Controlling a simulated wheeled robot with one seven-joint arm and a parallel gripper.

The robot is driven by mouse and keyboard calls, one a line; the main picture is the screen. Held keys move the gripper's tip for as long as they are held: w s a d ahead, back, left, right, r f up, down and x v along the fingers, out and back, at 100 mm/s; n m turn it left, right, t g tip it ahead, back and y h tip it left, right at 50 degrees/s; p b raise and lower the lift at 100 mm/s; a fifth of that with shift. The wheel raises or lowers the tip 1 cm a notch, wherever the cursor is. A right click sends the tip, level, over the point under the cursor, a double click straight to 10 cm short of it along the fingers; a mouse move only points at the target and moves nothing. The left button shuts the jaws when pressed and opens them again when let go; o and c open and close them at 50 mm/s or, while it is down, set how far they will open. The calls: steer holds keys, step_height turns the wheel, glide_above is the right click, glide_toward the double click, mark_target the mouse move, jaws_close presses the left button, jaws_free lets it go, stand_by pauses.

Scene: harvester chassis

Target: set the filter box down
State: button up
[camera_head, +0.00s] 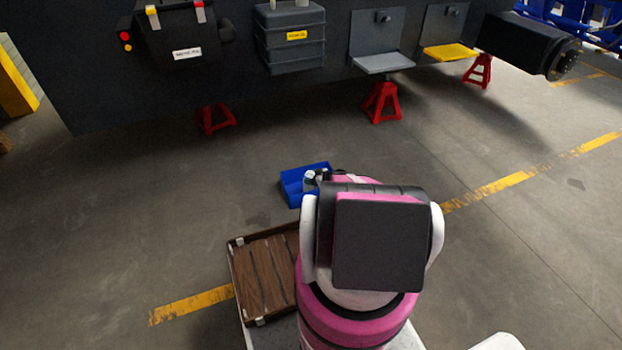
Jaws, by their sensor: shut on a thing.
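I cannot tell whether the blue box is held or resting. A dark ribbed box (290,52) with a yellow label is on the chassis side, its print too small to read.
The dark chassis (115,90) spans the back on red stands (381,103). It carries a bracket with a grey shelf (384,62), one with a yellow shelf (448,52), and a black cylinder (525,45). A brown slatted crate (262,272) is left of my arm. Floor between is open.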

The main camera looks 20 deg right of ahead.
steer(key=shift+f, duration=0.55)
steer(key=o, duration=1.2)
